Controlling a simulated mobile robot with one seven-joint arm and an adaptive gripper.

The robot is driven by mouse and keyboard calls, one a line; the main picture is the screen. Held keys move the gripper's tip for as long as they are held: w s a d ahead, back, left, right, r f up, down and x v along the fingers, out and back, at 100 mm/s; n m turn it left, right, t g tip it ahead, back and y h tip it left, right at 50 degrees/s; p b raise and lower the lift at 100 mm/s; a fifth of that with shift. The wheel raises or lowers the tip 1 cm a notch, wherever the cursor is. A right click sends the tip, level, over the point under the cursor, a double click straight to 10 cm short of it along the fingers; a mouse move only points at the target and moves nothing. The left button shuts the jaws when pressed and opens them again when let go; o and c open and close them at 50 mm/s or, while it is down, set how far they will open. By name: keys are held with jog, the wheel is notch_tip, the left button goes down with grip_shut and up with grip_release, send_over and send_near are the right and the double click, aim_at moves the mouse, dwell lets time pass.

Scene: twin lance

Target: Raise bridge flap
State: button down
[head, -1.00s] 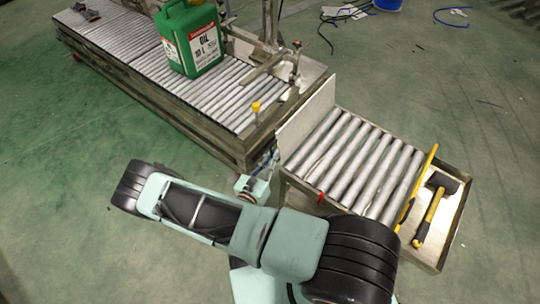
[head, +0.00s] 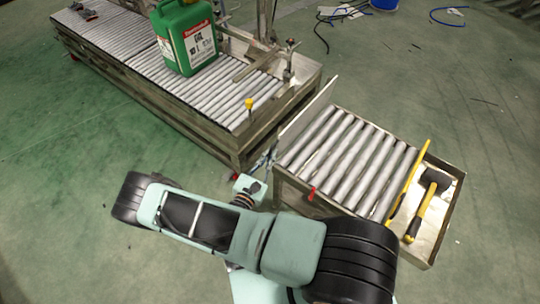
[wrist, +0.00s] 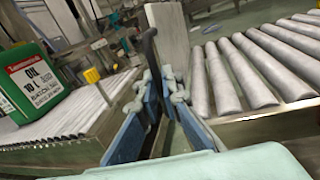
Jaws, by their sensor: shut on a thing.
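The bridge flap (head: 306,112) is a pale metal plate at the left end of the short roller table, beside the gap to the long conveyor. It stands steeply up and shows nearly edge-on in the head view. In the wrist view the flap (wrist: 170,40) rises behind the fingers. My gripper (head: 267,160) is low in the gap. In the wrist view my gripper (wrist: 168,98) has its blue-padded fingers around a dark, bent rod (wrist: 149,45), apparently the flap's handle. The rod's joint to the flap is hidden.
The long roller conveyor (head: 140,65) holds a green oil can (head: 187,38) and has a yellow-topped pin (head: 249,108) near its end. The short roller table (head: 345,155) has a tray with a hammer (head: 426,205) and a yellow bar (head: 408,184). Floor at left is clear.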

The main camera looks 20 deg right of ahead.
jog(key=c, duration=2.1)
grip_release()
jog(key=shift+d, duration=0.1)
notch_tip(320, 180, up, 10)
jog(key=shift+r, duration=0.1)
